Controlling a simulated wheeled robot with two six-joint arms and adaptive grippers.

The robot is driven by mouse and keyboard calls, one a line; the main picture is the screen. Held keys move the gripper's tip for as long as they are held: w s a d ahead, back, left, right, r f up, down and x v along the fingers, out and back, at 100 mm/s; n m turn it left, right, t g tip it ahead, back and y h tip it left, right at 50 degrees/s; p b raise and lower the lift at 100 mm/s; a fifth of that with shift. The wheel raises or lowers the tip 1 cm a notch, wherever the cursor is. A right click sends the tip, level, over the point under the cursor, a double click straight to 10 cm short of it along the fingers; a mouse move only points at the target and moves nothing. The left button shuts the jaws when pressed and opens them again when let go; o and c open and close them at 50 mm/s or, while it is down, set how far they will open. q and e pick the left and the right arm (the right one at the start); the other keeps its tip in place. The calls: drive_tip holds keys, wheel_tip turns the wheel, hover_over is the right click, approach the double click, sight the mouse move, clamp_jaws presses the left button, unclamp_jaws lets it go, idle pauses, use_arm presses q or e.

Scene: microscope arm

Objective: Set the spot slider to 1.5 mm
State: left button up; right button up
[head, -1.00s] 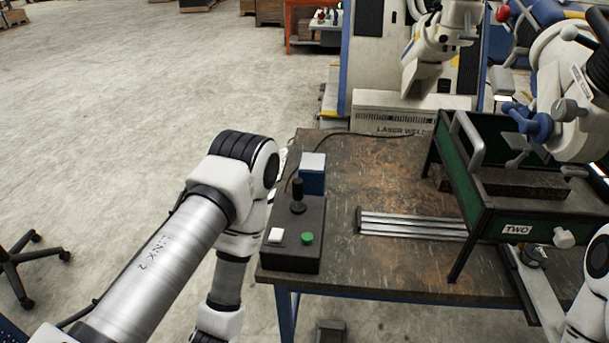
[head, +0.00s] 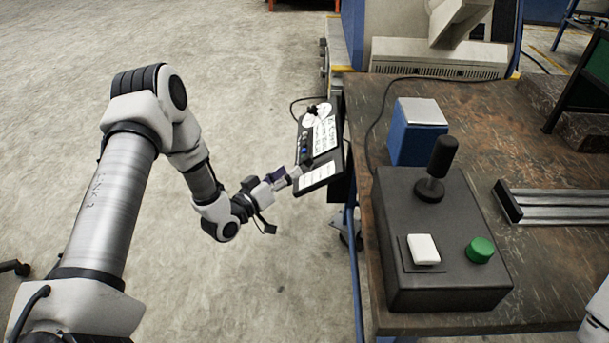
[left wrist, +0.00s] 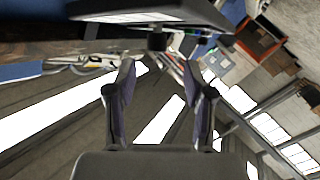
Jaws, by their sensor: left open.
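A black control panel (head: 331,128) with white printed labels hangs at the left side of the table. It carries dark knobs and a small blue part (head: 304,150); which of these is the spot slider, and its setting, are too small to read. My left gripper (head: 293,177) is at the panel's lower left edge, and I cannot tell whether it touches. In the left wrist view my left gripper (left wrist: 158,88) has its fingers spread with nothing between them. The panel's edge (left wrist: 150,14) crosses the top there, with a short dark stub (left wrist: 157,40) below it. My right gripper is out of view.
A black control box (head: 440,265) with a joystick (head: 437,168), a white switch (head: 423,249) and a green button (head: 480,250) stands on the table (head: 455,100). A blue box (head: 415,140) is behind it. Metal rails (head: 560,206) lie to the right. The floor left of the table is open.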

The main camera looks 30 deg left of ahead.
sight(306, 157)
use_arm(q)
drive_tip(key=x, duration=0.7)
drive_tip(key=shift+w+d+r+b, duration=0.1)
drive_tip(key=shift+w+d+b, duration=0.1)
drive_tip(key=shift+b, duration=0.1)
clamp_jaws()
